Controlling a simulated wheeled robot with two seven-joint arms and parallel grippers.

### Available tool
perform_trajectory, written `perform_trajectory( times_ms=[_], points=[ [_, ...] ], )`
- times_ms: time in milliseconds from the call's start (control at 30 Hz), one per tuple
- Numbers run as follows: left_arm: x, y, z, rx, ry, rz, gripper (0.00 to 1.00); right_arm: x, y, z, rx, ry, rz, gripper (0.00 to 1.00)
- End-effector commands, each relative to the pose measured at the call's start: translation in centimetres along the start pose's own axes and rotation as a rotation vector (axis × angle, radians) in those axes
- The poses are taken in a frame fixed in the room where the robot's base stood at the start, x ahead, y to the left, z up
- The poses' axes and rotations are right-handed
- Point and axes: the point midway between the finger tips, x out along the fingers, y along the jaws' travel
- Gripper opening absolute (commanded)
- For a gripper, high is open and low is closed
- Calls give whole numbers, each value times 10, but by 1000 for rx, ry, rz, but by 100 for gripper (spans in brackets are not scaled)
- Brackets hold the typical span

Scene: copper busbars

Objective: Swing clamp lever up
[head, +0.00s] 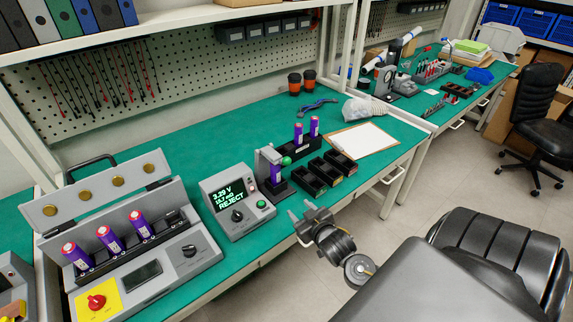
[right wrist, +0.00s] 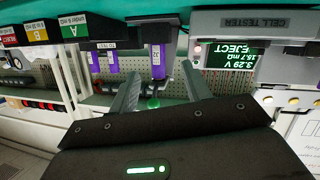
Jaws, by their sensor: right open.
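A grey clamp stand (head: 264,158) stands on the green bench right of the cell tester (head: 237,200) and holds a purple cell (head: 276,173) upright. Its lever has a green ball knob (head: 286,161), low beside the cell on the right. The knob also shows in the upside-down right wrist view (right wrist: 153,103), between the fingers in the picture, beyond the cell's end. My right gripper (head: 298,228) is open and empty at the bench's front edge, in front of the clamp and apart from it. My left gripper is not in view.
The tester's screen reads 3.29 V and REJECT. Three black bins (head: 325,173) stand right of the clamp, with a rack (head: 300,146) of purple cells behind. A charger (head: 125,245) with three cells is at left. Bench space behind the tester is clear.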

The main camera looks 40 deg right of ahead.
Motion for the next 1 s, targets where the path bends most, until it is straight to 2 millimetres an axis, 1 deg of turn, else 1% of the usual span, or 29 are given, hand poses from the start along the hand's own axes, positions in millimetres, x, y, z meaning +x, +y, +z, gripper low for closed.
perform_trajectory(
  times_ms=[33, 100, 200, 233, 300, 400, 533, 667, 800, 1000],
  points=[
    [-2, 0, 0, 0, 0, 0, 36, 0, 12, -28, 2, 76, 16, 48],
    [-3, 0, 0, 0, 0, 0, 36, -1, 24, -58, 9, 164, 35, 48],
    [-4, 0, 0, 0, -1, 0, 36, -3, 35, -85, 13, 247, 50, 48],
    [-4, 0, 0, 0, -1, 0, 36, -4, 37, -90, 14, 260, 53, 48],
    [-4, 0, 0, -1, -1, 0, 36, -5, 40, -96, 15, 279, 57, 48],
    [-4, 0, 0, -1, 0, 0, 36, -4, 40, -97, 15, 284, 58, 48],
    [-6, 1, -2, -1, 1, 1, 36, 4, 41, -100, 15, 284, 57, 48],
    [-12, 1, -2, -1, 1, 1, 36, 23, 42, -107, 14, 283, 57, 48],
    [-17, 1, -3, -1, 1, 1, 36, 50, 44, -115, 13, 281, 58, 48],
    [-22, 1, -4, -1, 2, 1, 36, 81, 45, -122, 14, 280, 57, 48]
  ],
)
